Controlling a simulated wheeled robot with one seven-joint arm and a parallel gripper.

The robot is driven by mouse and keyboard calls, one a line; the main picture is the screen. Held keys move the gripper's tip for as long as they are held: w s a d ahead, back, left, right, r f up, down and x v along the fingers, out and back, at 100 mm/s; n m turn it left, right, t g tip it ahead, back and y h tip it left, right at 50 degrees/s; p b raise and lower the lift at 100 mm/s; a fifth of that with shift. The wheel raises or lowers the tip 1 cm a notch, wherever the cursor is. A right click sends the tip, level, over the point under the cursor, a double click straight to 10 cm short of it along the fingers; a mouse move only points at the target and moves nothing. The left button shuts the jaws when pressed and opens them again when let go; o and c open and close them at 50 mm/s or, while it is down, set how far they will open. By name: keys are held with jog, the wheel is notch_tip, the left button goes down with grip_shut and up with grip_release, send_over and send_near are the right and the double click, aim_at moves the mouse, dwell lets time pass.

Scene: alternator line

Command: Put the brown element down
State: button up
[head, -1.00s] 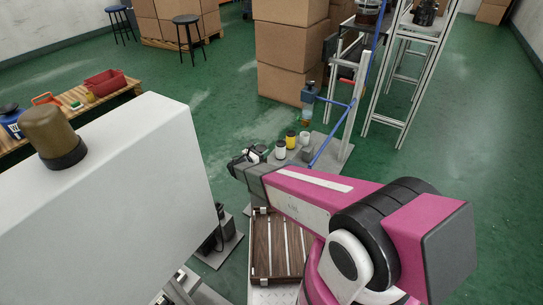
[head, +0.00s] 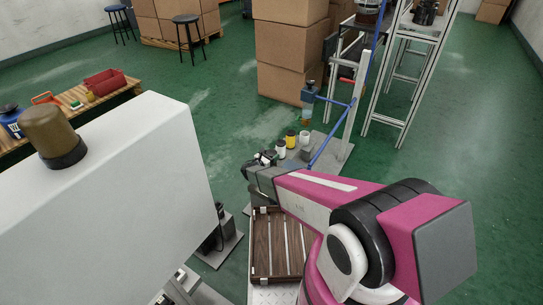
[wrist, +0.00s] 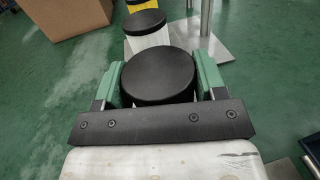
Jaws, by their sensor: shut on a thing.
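My gripper (wrist: 155,82) has its two green fingers shut on a round, black-topped element (wrist: 158,77). In the head view my gripper (head: 262,158) is at the end of the pink arm, close to a row of small jars. I cannot tell how high the element is above the surface under it.
Near my gripper stand a white jar (head: 280,150), a yellow jar (head: 291,139) and another white jar (head: 304,138), by a post with blue bars (head: 335,105). A wooden slatted tray (head: 268,245) lies nearer. A large white cabinet (head: 130,190) fills the left.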

jog(key=o, duration=1)
jog(key=shift+s+a+r, duration=0.1)
jog(key=v, duration=1.1)
jog(key=shift+s+a, duration=0.25)
jog(key=shift+s, duration=0.05)
